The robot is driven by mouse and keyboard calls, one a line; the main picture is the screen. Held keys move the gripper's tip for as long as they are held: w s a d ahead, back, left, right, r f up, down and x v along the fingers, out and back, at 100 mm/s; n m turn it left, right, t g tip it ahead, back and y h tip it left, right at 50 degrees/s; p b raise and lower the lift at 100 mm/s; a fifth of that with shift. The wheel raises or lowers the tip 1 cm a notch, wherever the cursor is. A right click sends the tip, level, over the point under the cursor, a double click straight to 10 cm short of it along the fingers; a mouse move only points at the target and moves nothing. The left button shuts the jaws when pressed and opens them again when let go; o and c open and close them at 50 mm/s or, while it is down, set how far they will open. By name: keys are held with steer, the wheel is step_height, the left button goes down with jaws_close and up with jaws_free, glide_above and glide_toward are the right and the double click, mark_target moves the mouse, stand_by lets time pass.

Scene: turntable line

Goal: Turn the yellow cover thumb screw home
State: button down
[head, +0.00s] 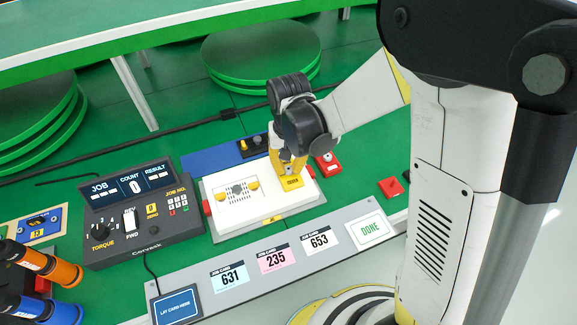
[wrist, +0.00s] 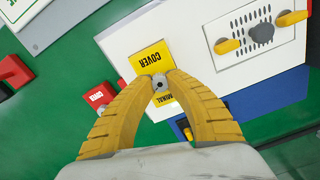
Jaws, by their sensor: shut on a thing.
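My gripper (wrist: 160,84) has its yellow fingers closed around a small grey round head with a dark centre, the cover thumb screw (wrist: 160,82). The screw is at the yellow label marked COVER (wrist: 150,58), on the white housing (wrist: 195,70). Most of the screw is hidden by the fingertips, and I cannot tell how deep it sits. In the head view my gripper (head: 287,163) points down at the right end of the white housing (head: 275,207), just behind the yellow label (head: 292,183).
A vented plate with two yellow tabs (head: 252,184) is on the housing. A red block (head: 328,164) stands close to the right of my gripper. The torque console (head: 140,215) is at left. Job cards (head: 275,261) lie along the grey front strip.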

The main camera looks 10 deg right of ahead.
mark_target(288, 168)
steer(key=c, duration=1.2)
jaws_free()
steer(key=shift+c, duration=0.2)
step_height(288, 168, up, 12)
